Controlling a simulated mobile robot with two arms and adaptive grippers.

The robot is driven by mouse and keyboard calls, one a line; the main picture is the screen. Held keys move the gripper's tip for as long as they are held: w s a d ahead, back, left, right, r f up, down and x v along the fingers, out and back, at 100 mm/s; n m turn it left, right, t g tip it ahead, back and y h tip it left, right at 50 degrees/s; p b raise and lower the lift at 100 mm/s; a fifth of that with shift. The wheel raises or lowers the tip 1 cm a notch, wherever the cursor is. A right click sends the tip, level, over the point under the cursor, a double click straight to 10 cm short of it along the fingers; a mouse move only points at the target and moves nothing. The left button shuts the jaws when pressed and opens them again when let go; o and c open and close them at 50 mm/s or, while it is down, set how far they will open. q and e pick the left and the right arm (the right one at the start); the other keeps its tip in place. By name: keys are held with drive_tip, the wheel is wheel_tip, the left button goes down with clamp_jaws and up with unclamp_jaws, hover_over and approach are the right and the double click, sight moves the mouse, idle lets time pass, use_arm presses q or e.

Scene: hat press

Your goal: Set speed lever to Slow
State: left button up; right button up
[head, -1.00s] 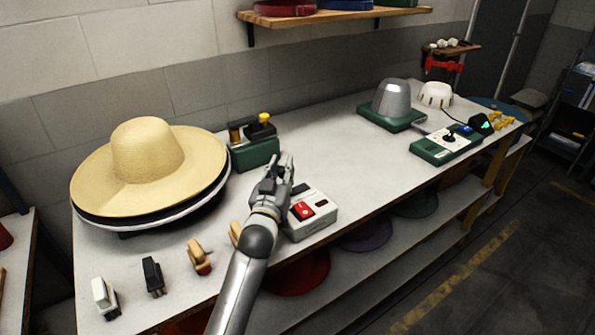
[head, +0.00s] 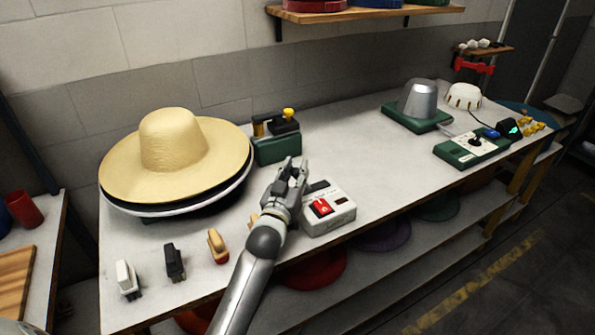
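My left gripper (head: 297,166) is above the bench, just behind and left of a white box (head: 342,216) with a red switch. Its two fingers look apart, with nothing between them. A green control unit (head: 472,149) with a pale panel and a black knob or lever (head: 475,141) lies at the right of the bench, well away from the gripper. A green machine (head: 278,149) with a yellow knob (head: 288,113) stands behind the gripper. No lettering is readable, so I cannot tell which control is the speed lever or its setting. My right gripper is out of view.
A metal hat form (head: 418,100) stands at the back right. The bench middle is clear.

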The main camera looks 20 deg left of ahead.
use_arm(q)
drive_tip(key=o, duration=0.3)
drive_tip(key=shift+s+a+f, duration=0.15)
drive_tip(key=shift+a, duration=0.25)
drive_tip(key=shift+d, duration=0.2)
drive_tip(key=s+d+f, duration=0.1)
drive_tip(key=s, duration=1)
drive_tip(key=shift+s+d, duration=0.25)
drive_tip(key=shift+s, duration=0.15)
